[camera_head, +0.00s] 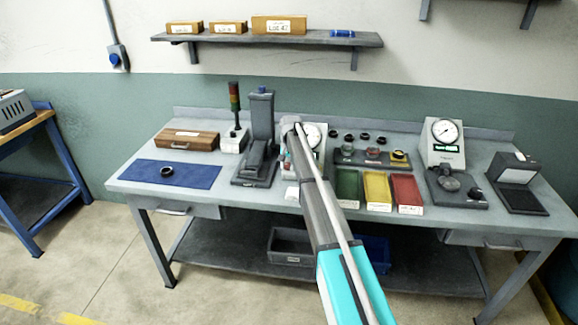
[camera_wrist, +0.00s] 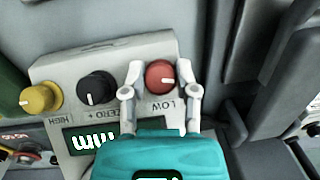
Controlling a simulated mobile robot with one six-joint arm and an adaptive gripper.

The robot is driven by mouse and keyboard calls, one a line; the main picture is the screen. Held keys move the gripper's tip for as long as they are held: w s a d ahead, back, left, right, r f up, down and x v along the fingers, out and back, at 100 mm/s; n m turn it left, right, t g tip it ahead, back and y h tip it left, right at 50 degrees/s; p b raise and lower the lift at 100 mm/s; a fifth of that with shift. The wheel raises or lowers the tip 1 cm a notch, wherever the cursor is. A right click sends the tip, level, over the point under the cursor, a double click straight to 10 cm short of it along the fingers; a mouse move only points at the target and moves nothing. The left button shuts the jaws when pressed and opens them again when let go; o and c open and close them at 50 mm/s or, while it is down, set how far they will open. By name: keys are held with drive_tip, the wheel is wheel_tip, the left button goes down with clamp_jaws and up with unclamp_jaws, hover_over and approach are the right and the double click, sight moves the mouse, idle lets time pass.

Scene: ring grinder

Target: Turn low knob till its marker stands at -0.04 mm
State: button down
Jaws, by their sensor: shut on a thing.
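The low knob (camera_wrist: 160,77) is red and round, at the right of a grey control box in the wrist view, above the word LOW. A dark display (camera_wrist: 91,140) with white strokes is partly hidden by my gripper. In the head view, my arm hides the knobs.
On the workbench (camera_head: 232,203), a dial gauge (camera_head: 316,132) stands beside my gripper, partly covered. A grey stand (camera_head: 261,115) is left of it. Green, yellow and red bins (camera_head: 377,190) stand to the right, with a second dial gauge (camera_head: 444,133) farther right.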

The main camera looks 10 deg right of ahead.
drive_tip(key=shift+d+m+t+y, duration=0.1)
drive_tip(key=shift+m+t+y, duration=0.4)
drive_tip(key=shift+m+y, duration=0.45)
drive_tip(key=shift+c, duration=2)
unclamp_jaws()
drive_tip(key=shift+o, duration=0.2)
